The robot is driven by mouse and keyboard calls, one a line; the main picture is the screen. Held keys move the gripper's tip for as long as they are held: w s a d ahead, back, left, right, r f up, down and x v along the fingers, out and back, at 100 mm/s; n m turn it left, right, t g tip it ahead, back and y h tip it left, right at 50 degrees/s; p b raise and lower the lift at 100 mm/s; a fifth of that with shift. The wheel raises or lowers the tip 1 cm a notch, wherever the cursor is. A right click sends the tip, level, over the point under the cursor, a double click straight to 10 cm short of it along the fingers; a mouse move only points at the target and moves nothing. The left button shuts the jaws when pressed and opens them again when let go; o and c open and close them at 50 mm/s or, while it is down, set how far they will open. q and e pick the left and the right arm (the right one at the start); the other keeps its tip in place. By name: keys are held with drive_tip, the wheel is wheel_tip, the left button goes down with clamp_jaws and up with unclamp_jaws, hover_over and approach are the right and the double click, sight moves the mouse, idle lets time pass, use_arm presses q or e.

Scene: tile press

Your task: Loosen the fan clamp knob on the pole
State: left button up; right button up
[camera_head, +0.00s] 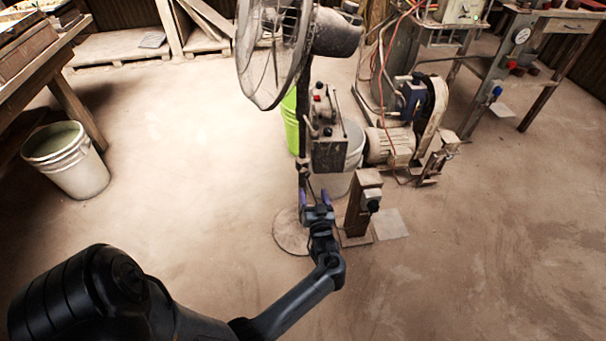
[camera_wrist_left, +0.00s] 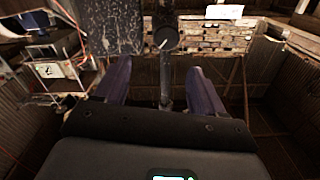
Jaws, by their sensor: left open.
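The fan (camera_head: 275,50) stands on a dark upright pole (camera_head: 302,175) with a round dusty base (camera_head: 288,236). My left gripper (camera_head: 315,197) is low at the pole, with its two purple fingers apart and pointing up. In the left wrist view the pole (camera_wrist_left: 165,85) shows between the open fingers of the left gripper (camera_wrist_left: 160,68). A round dark knob-like part (camera_wrist_left: 166,38) sits on the pole beyond the fingertips; I cannot tell surely that it is the clamp knob. No finger visibly touches it. My right gripper is not in view.
A speckled control box (camera_head: 328,145) is close beside the pole, with a wooden post (camera_head: 358,208) to its lower right. A white bucket (camera_head: 70,160) is at left.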

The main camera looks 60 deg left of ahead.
sight(305, 175)
use_arm(q)
drive_tip(key=b+x, duration=0.1)
drive_tip(key=x, duration=0.2)
drive_tip(key=b+x, duration=0.2)
drive_tip(key=x, duration=0.1)
drive_tip(key=s+f+b+x, duration=0.1)
drive_tip(key=b+x, duration=0.1)
drive_tip(key=x, duration=0.1)
drive_tip(key=shift+w+a+f, duration=0.1)
drive_tip(key=shift+a, duration=0.4)
drive_tip(key=shift+w+a+b, duration=0.2)
drive_tip(key=shift+a+b, duration=0.15)
drive_tip(key=shift+a, duration=0.15)
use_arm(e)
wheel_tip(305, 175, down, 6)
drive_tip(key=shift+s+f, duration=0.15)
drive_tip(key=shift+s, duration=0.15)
use_arm(q)
drive_tip(key=shift+c, duration=0.3)
drive_tip(key=c, duration=1)
